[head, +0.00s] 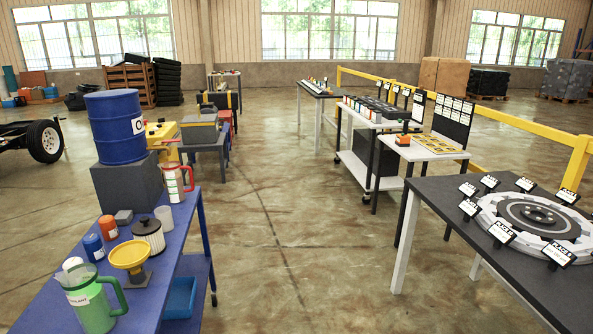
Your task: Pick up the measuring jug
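A green jug (92,308) with a large handle and a white label stands at the near end of the same table. Neither of my grippers is in view, and nothing is seen touching either jug.
The blue table (60,300) also holds a yellow funnel (128,255), a white ribbed filter (149,234), small blue and orange containers, and a blue drum (115,127) on a dark block (127,187). Open floor (290,230) lies between it and the dark table (450,205) at right.

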